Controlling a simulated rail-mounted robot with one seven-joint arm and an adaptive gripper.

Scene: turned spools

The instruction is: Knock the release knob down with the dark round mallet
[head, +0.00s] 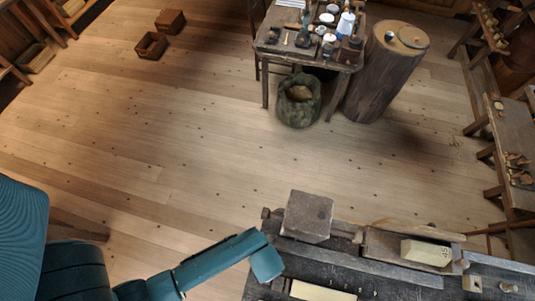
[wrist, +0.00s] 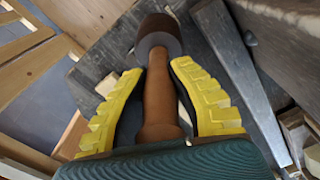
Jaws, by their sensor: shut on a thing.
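In the wrist view the dark round mallet (wrist: 158,30) has a dark brown head and a lighter turned wooden handle. My gripper (wrist: 158,72) has its yellow ridged fingers on either side of the handle and is shut on it. The mallet head points away, beyond the fingertips. In the head view my teal arm reaches to the left end of the dark workbench (head: 385,285); the fingers and the mallet are hidden there. At the bench's right end is a small pale fitting (head: 508,287); I cannot tell whether it is the release knob.
A grey-brown block (head: 307,216) stands at the bench's back left. A pale block (head: 425,252) and a pale board (head: 322,291) lie on the bench. Beyond are open floor, a cluttered table (head: 300,55), a sack (head: 299,101) and a stump (head: 385,75).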

